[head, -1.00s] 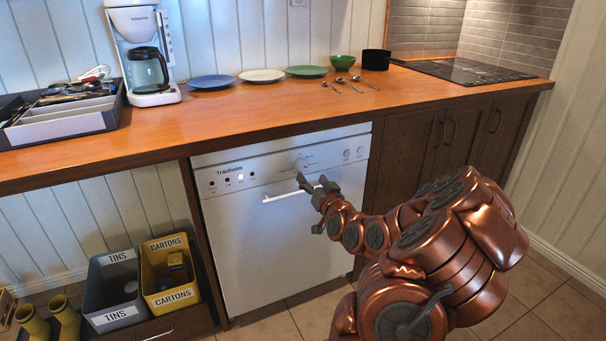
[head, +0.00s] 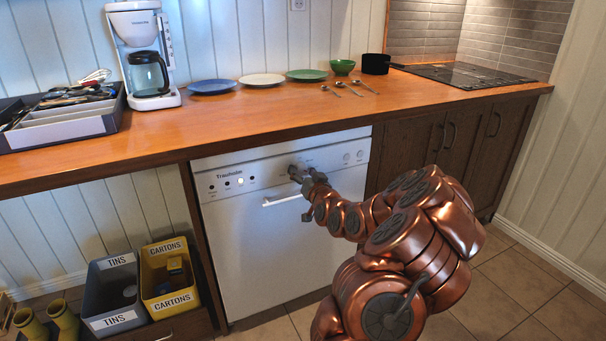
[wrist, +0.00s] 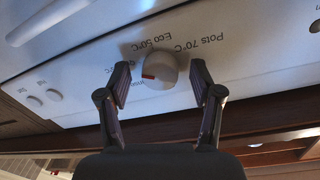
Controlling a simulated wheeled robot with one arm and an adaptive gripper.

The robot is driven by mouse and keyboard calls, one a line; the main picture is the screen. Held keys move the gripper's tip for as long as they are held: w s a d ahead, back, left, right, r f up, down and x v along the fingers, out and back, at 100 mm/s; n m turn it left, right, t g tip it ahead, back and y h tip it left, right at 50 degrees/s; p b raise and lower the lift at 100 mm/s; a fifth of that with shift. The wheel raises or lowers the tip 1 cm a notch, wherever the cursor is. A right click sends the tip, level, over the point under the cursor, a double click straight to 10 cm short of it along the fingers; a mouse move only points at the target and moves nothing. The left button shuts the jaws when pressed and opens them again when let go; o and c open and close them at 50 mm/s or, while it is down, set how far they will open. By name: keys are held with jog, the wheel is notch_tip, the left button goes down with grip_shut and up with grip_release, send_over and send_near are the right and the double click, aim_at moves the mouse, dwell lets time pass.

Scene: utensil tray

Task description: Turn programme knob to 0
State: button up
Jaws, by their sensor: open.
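The programme knob (wrist: 159,71) is a round white dial with a red mark on the dishwasher's front panel. In the wrist view its red mark points to the lower left, near a partly hidden label, with "Eco 50°C" and "Pots 70°C" printed on the far side. My gripper (wrist: 160,82) is open, with one finger on each side of the knob and a gap showing beside each. In the head view my gripper (head: 299,174) is at the control panel of the white dishwasher (head: 255,240) and hides the knob.
The dishwasher's door handle (head: 280,200) is just below the panel. The wooden worktop (head: 250,115) overhangs above, carrying plates, spoons, a coffee maker (head: 147,60) and a utensil tray (head: 65,128). TINS and CARTONS bins (head: 168,280) stand at the lower left.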

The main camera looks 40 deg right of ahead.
jog(key=c, duration=1.1)
jog(key=shift+c, duration=0.2)
jog(key=shift+f+b, duration=0.1)
jog(key=shift+b, duration=0.2)
